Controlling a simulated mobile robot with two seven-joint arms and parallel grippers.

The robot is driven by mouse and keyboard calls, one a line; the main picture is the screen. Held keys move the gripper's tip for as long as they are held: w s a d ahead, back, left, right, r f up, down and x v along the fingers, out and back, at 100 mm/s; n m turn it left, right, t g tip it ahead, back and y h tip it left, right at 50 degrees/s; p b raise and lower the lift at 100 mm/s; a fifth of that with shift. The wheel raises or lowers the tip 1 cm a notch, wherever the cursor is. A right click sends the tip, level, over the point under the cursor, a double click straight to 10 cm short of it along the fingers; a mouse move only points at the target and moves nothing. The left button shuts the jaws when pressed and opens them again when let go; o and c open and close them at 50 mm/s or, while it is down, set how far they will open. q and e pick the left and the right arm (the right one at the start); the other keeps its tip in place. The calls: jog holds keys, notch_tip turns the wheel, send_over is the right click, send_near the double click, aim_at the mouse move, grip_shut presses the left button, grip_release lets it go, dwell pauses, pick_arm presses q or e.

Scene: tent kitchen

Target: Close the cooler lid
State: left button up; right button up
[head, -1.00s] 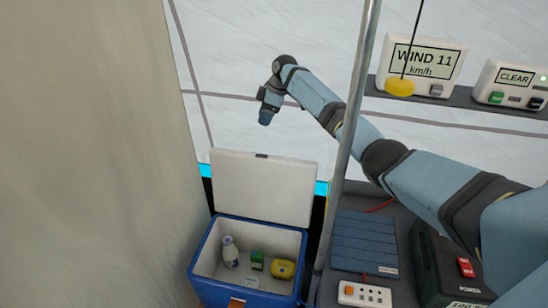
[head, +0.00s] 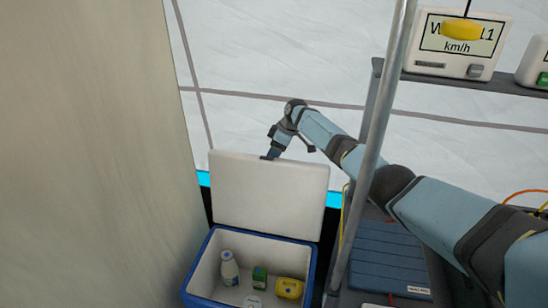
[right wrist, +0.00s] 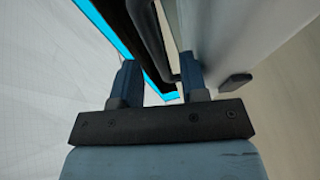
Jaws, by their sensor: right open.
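The blue cooler (head: 312,262) stands open at the bottom of the head view. Its white lid (head: 268,195) stands upright at the back of the box. My right gripper (head: 271,156) is at the middle of the lid's top edge, with its fingertips partly hidden behind the lid. In the right wrist view the gripper (right wrist: 160,78) has its two fingers apart. The pale lid (right wrist: 235,40) is close to the right finger there. I cannot tell whether they touch. My left gripper is not in view.
A bottle (head: 229,268), a green box (head: 260,277) and a yellow item (head: 289,288) are inside the cooler. A grey pole (head: 372,150) stands right of it, in front of my right arm. A beige wall (head: 95,160) is close on the left.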

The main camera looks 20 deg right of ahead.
jog(key=shift+w+a+f, duration=0.1)
jog(key=shift+a+f, duration=0.05)
jog(key=shift+f, duration=0.35)
jog(key=shift+c, duration=0.4)
grip_shut()
jog(key=shift+r, duration=0.1)
